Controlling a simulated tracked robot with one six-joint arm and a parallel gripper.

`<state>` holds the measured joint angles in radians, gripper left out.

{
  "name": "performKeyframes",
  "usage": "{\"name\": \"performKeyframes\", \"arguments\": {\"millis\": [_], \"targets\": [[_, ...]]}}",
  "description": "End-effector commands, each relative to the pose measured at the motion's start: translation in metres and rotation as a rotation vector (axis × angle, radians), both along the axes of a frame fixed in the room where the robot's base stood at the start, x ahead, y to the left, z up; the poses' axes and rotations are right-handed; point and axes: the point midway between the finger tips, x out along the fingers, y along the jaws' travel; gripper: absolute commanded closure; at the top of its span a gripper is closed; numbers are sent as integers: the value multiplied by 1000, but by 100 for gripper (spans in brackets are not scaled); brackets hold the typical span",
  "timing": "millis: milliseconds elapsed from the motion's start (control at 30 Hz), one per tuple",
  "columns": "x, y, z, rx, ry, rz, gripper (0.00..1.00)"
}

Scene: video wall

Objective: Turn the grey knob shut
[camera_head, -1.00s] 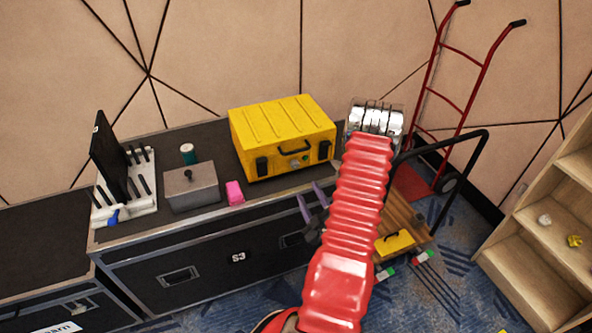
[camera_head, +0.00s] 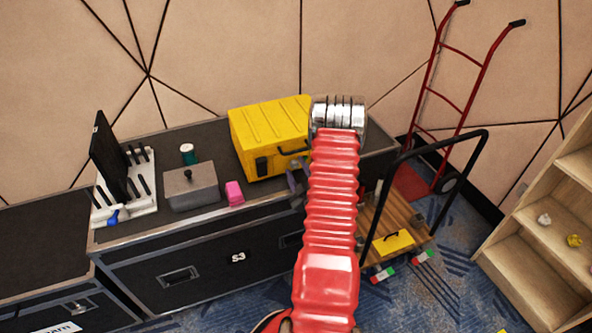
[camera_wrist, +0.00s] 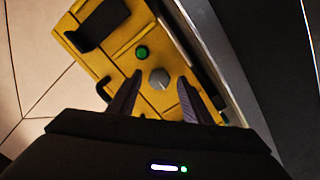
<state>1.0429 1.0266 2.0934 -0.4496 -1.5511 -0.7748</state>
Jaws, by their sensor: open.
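The grey knob (camera_wrist: 159,77) sits on the front face of the yellow case, beside a round green button (camera_wrist: 142,52). The yellow case (camera_head: 268,126) stands on the black road case, and it fills the middle of the wrist view (camera_wrist: 120,35). My gripper (camera_wrist: 157,92) is open, its two purple-grey fingers spread apart. The knob shows in the gap between and just beyond the fingertips, with nothing held; I cannot tell whether they touch it. In the head view my gripper (camera_head: 293,182) is partly hidden by my red arm, which also hides the knob.
The black road case (camera_head: 215,262) bears a grey lidded box (camera_head: 191,187), a pink block (camera_head: 234,192), a teal cup (camera_head: 188,153) and a white rack (camera_head: 128,190) to the left. A trolley (camera_head: 415,235) and a red hand truck (camera_head: 462,95) stand at the right.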

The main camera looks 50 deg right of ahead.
Motion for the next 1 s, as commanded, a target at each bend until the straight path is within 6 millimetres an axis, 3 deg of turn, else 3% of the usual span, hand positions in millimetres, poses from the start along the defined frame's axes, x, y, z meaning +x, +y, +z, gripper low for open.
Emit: {"name": "performKeyframes", "arguments": {"millis": [300,867,1000], "targets": [[2,-1,0,0,-1,1,55],[2,0,0,0,1,2,94],[3,0,-1,2,0,3,96]]}}
